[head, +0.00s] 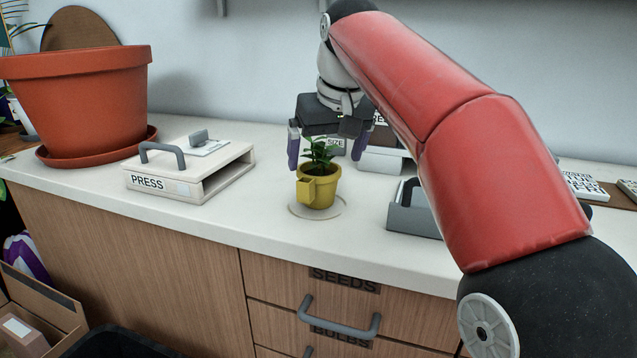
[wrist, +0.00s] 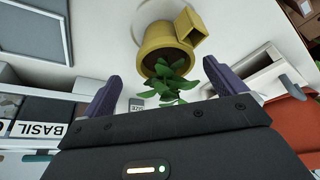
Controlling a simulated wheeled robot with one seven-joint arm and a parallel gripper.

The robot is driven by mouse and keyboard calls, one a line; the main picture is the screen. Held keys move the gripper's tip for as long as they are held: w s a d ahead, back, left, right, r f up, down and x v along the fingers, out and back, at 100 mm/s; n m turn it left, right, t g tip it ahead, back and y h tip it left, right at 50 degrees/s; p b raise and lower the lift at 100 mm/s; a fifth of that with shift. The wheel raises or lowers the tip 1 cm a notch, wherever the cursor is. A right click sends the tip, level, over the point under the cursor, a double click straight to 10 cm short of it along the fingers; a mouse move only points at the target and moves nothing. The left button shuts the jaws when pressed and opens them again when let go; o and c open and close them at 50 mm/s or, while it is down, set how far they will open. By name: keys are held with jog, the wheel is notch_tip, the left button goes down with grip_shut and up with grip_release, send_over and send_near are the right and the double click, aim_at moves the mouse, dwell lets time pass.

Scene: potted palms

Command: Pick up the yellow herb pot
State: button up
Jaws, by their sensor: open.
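The yellow herb pot (head: 318,188) stands upright on a pale round saucer (head: 330,212) on the white counter, with a green plant growing from it and a small square spout on its side. My gripper (head: 326,150) is open above and just behind the pot, its purple fingers pointing down. In the wrist view the pot (wrist: 166,45) lies beyond the fingertips, and the leaves (wrist: 170,82) reach into the gap between the two fingers (wrist: 168,88). The fingers do not appear to touch the pot.
A cream PRESS box (head: 190,172) stands left of the pot, and a large terracotta pot (head: 85,100) stands farther left. A grey tray (head: 410,215) is close on the right. A BASIL box (wrist: 40,118) shows in the wrist view. The counter in front of the saucer is clear.

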aim_at(320, 169)
jog(key=x, duration=0.2)
jog(key=b+x, duration=0.1)
jog(key=x, duration=0.3)
jog(key=shift+a+f, duration=0.25)
jog(key=shift+a, duration=0.15)
jog(key=shift+c, duration=0.3)
jog(key=shift+r, duration=0.1)
jog(key=c, duration=1.1)
